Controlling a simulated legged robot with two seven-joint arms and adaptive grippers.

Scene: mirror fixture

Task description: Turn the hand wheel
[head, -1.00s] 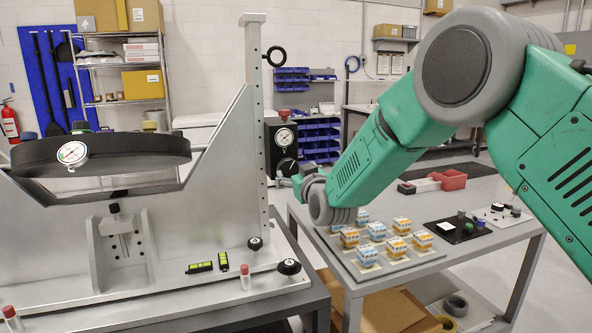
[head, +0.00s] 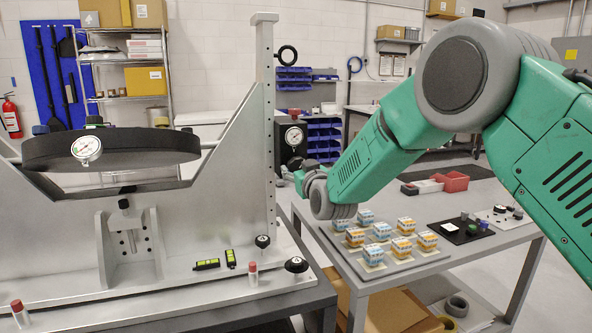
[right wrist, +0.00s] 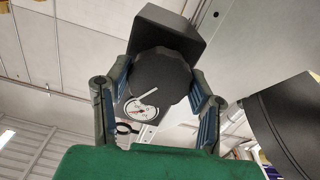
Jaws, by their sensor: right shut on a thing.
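The hand wheel is a dark, round, lobed knob (right wrist: 158,76) in the right wrist view. It sits in front of a black box (right wrist: 168,32), which also shows in the head view (head: 281,138) beside the upright post. A white dial gauge (right wrist: 139,109) is on the box next to the knob. My right gripper (right wrist: 160,84) has one finger on each side of the knob and is shut on it. In the head view my right gripper (head: 292,172) is small, partly hidden by my own wrist. My left gripper is not in view.
A large grey metal frame with a black disc (head: 110,150) and gauge fills the left. Small knobs and a red-capped tube (head: 253,273) stand on its base. A grey table (head: 480,255) at right holds a tray of several small boxes. A tall post (head: 265,110) rises close to my gripper.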

